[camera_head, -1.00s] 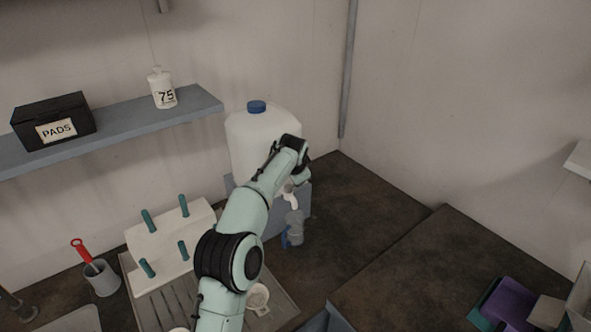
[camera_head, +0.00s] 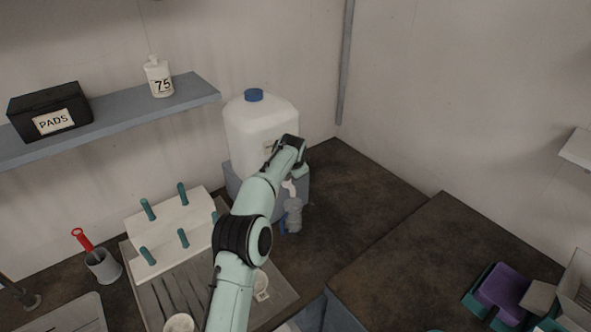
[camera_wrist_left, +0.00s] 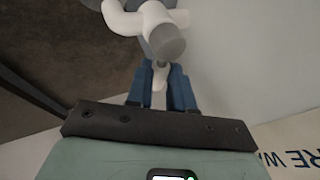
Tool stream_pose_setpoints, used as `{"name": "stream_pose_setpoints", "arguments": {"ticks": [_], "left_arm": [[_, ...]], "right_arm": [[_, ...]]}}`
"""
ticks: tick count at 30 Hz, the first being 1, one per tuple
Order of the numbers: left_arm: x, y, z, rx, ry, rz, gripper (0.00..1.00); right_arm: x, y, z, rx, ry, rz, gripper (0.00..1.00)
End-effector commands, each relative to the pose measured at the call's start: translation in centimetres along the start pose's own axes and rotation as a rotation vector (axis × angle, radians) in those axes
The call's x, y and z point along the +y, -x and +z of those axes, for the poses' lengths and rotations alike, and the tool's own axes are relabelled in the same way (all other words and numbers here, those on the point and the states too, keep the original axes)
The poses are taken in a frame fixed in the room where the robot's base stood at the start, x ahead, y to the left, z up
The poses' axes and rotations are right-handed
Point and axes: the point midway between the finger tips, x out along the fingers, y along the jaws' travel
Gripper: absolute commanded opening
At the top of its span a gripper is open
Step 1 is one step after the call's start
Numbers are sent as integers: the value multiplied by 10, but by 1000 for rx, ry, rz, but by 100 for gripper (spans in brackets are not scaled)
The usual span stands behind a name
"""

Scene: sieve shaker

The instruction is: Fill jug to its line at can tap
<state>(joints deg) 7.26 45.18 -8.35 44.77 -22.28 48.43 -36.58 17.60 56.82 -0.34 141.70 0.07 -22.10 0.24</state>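The large white can (camera_head: 262,128) with a blue cap stands on a blue-grey stand (camera_head: 234,187) in the corner. Its white tap (camera_head: 290,187) juts out at the front, above the grey jug (camera_head: 294,214) with a blue handle (camera_head: 283,222). The jug's fill line and contents cannot be made out. My left gripper (camera_head: 299,165) is at the can's front by the tap. In the left wrist view, the blue fingers (camera_wrist_left: 161,88) lie either side of a narrow pale piece below the white tap (camera_wrist_left: 131,20); whether they grip it is unclear. My right gripper is out of view.
A white rack with teal pegs (camera_head: 172,230) stands left of my arm, near a grey cup with a red-handled tool (camera_head: 103,265). A shelf (camera_head: 120,112) holds a PADS box (camera_head: 47,108) and a bottle marked 75 (camera_head: 158,77). The right-hand counter (camera_head: 420,260) is mostly clear.

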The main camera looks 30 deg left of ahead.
Motion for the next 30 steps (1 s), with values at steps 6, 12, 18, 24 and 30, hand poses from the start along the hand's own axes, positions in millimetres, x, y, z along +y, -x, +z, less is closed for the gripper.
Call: {"name": "stream_pose_setpoints", "arguments": {"ticks": [6, 12, 18, 24, 30], "left_arm": [[0, 1, 1, 15, -25, 12, 0], [4, 4, 2, 92, -161, 69, 0], [6, 6, 4, 139, -247, 103, 0], [9, 8, 5, 207, -368, 153, 0], [11, 10, 8, 260, -462, 191, 0]], "right_arm": [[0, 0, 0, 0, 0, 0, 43], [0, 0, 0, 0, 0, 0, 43], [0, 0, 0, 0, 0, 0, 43], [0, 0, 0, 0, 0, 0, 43], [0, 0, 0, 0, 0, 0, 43]]}}
